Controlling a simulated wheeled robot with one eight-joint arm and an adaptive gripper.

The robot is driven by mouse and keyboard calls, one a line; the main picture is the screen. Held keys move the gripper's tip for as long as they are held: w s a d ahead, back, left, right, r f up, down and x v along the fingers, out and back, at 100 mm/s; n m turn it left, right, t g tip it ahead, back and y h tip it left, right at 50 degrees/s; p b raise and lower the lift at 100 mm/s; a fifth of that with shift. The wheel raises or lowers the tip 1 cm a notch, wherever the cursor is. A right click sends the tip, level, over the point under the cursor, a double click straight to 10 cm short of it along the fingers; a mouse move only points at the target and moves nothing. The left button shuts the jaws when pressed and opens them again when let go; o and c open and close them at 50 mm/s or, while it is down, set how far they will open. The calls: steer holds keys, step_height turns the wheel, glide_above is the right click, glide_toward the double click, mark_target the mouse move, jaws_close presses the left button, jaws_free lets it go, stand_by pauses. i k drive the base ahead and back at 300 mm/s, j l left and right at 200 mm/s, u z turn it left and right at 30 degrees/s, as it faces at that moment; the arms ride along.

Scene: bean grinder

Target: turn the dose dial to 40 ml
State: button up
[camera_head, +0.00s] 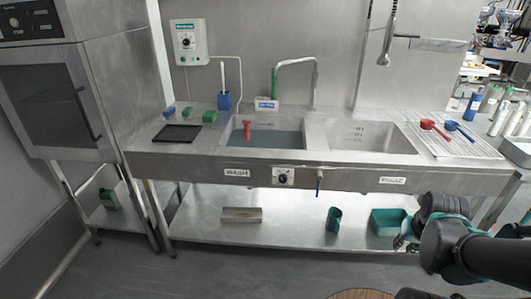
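A white wall box (188,59) with a green label hangs above the left side of the sink. It carries a dark round dial (187,42) on its front; its marks are too small to read. A second dark dial (283,178) sits on a white plate on the sink's front panel; its marks are also unreadable. I cannot tell for sure which one is the dose dial. My gripper (402,238) is at the lower right, in front of the lower shelf and far from both dials. Its fingers are too small and partly hidden to judge.
The left basin (262,136) holds water and a red item. The right basin (366,137) looks empty. Red and blue scoops (434,127) lie on a rack at right. The floor in front is mostly free.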

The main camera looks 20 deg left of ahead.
mark_target(186, 42)
steer(key=u, duration=1.45)
